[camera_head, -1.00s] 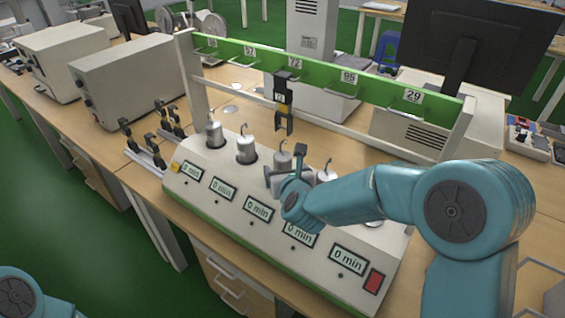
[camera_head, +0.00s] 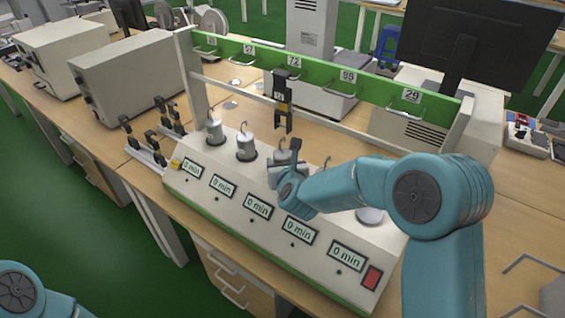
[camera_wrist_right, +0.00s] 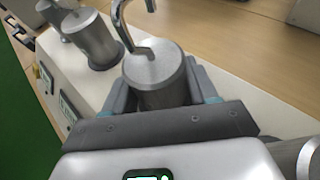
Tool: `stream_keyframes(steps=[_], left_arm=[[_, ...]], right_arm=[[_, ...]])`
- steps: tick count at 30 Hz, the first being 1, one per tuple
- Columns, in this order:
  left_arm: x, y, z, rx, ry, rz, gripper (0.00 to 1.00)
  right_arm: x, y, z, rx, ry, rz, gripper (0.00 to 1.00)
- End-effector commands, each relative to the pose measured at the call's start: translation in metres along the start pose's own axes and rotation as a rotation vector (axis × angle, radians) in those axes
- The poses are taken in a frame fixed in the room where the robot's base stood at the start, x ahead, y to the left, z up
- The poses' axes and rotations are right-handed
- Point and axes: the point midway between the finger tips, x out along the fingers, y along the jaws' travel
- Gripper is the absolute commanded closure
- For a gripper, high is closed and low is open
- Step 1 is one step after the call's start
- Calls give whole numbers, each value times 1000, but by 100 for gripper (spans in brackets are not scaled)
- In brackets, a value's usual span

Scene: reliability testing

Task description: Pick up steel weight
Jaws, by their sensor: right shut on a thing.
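Shiny steel weights, cylinders with hooks on top, stand in a row on the sloped white test panel (camera_head: 225,205). My right gripper (camera_head: 281,168) is at the third weight from the left (camera_head: 284,156). In the right wrist view its fingers are shut around the body of this steel weight (camera_wrist_right: 155,72), which looks upright with its hook up. Its lower end is hidden, so I cannot tell whether it touches the panel. The first weight (camera_head: 214,133) and second weight (camera_head: 246,149) stand to the left. My left gripper is not in view.
A green numbered rail (camera_head: 345,77) spans the back of the panel, with a black hanging clamp (camera_head: 283,100) just behind my right gripper. Black clips (camera_head: 157,140) stand at left. A monitor (camera_head: 480,45) is at the back right. Another weight (camera_head: 327,168) is partly behind my arm.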

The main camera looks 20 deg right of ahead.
Motion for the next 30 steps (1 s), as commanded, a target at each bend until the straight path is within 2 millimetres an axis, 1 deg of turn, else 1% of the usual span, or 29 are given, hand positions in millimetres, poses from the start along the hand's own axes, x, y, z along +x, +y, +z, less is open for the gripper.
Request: stream_keyframes(steps=[5, 11, 14, 17, 20, 27, 30], left_arm=[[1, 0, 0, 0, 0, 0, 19], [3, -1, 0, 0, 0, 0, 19], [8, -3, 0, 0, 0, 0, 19], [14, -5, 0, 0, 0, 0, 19], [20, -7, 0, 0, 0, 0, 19], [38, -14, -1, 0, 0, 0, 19], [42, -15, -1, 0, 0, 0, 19]], right_arm=[[-1, 0, 6, 1, -6, -1, 100], [-7, 0, 18, 1, -9, -1, 100], [-17, 0, 11, 0, -7, 0, 100], [-30, 0, 5, 0, -7, 0, 100], [-48, 0, -3, 1, -7, 1, 100], [-106, 0, -28, 0, -9, 2, 100], [-128, 0, -36, 0, -9, 2, 100]])
